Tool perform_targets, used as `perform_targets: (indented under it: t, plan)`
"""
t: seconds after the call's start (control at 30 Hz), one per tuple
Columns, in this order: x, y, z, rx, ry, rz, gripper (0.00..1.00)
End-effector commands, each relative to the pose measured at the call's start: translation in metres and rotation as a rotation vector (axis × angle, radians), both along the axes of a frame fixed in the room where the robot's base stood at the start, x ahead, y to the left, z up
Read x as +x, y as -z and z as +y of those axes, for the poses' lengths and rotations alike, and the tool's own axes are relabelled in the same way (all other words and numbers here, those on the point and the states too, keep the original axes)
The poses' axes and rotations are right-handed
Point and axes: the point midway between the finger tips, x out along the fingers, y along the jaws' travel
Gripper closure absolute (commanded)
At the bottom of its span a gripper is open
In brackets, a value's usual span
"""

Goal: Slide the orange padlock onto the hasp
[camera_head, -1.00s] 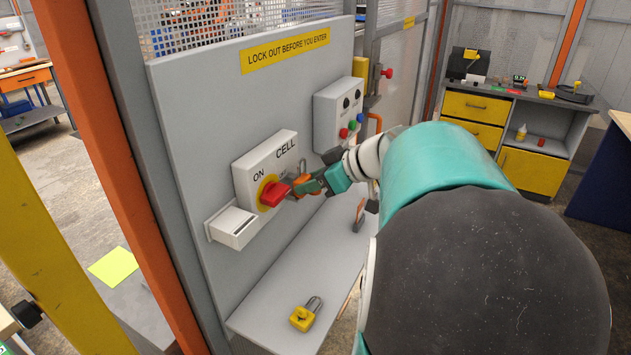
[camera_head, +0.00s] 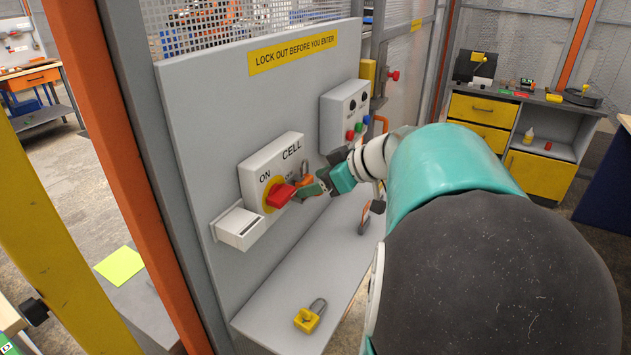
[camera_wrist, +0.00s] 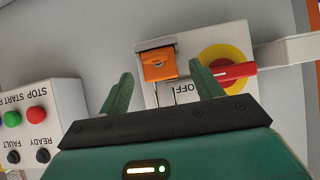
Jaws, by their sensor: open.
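The orange padlock (camera_wrist: 158,65) sits at the hasp on the white CELL switch box (camera_head: 257,167), beside the red switch handle (camera_head: 280,195). In the wrist view its body lies against the box next to the OFF lettering; a metal edge shows along its top side, and I cannot tell how the shackle passes through the hasp. In the head view the padlock (camera_head: 306,181) is partly hidden by my gripper. My gripper (camera_wrist: 163,82) is open, its green fingers to either side of the padlock and apart from it in the picture.
A yellow padlock (camera_head: 307,320) lies on the grey shelf (camera_head: 265,318) below. A grey control box (camera_head: 342,115) with coloured buttons is mounted to the right of the switch box. A white holder (camera_head: 238,228) juts out at lower left. An orange-labelled item (camera_head: 364,215) stands on the shelf.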

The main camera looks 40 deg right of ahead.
Motion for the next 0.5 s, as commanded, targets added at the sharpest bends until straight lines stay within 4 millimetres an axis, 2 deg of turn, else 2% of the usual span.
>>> perform_targets:
  t: [0.5]
  plan:
    - [-0.081,-0.059,-0.029,-0.003,0.003,-0.002,0.35]
